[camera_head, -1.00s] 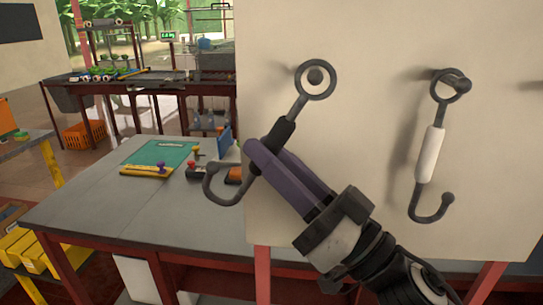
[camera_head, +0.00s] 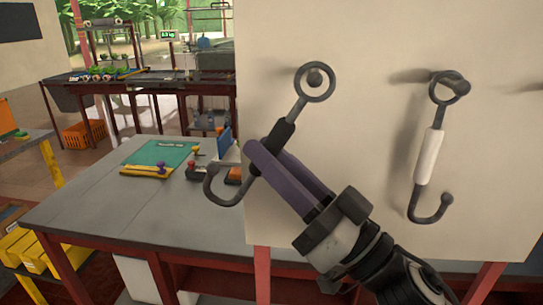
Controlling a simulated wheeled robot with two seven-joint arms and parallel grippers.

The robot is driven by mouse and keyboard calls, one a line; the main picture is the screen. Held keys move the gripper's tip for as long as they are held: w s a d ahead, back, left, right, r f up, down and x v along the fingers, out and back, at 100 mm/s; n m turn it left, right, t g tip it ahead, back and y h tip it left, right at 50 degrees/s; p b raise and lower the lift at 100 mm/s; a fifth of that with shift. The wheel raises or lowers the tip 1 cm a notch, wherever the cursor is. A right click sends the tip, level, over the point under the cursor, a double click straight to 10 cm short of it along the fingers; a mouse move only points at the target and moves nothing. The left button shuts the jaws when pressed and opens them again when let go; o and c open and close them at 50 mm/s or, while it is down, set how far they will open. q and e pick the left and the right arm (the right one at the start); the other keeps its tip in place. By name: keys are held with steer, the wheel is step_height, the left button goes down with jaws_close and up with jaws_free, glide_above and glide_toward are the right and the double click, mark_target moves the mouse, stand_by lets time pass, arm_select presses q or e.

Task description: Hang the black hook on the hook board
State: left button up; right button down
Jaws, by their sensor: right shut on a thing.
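The black hook (camera_head: 281,135) has a ring at its top, a black grip and a curved lower end. It hangs tilted in front of the cream hook board (camera_head: 370,40), its lower end toward the left. Its ring appears around a dark peg (camera_head: 314,76); I cannot tell how far the peg goes through. My right gripper (camera_head: 259,155) is shut on the black hook at the lower part of its grip. A white-handled hook (camera_head: 429,157) hangs by its ring on another peg (camera_head: 455,84) to the right. My left gripper is not in view.
A grey table (camera_head: 110,205) stands left of and below the board, with a green mat (camera_head: 160,153) and small tools on it. A further peg shows at the board's right edge (camera_head: 534,87). Shelves and a long bench stand behind.

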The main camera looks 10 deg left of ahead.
steer(key=shift+w, duration=1.9)
stand_by(0.9)
steer(key=shift+w+r+p, duration=0.1)
steer(key=shift+w+p, duration=0.2)
steer(key=shift+w, duration=0.2)
stand_by(0.5)
steer(key=shift+w+a+f, duration=0.1)
steer(key=shift+a+f, duration=0.3)
stand_by(0.8)
steer(key=c, duration=1.5)
jaws_free()
steer(key=shift+d, duration=0.1)
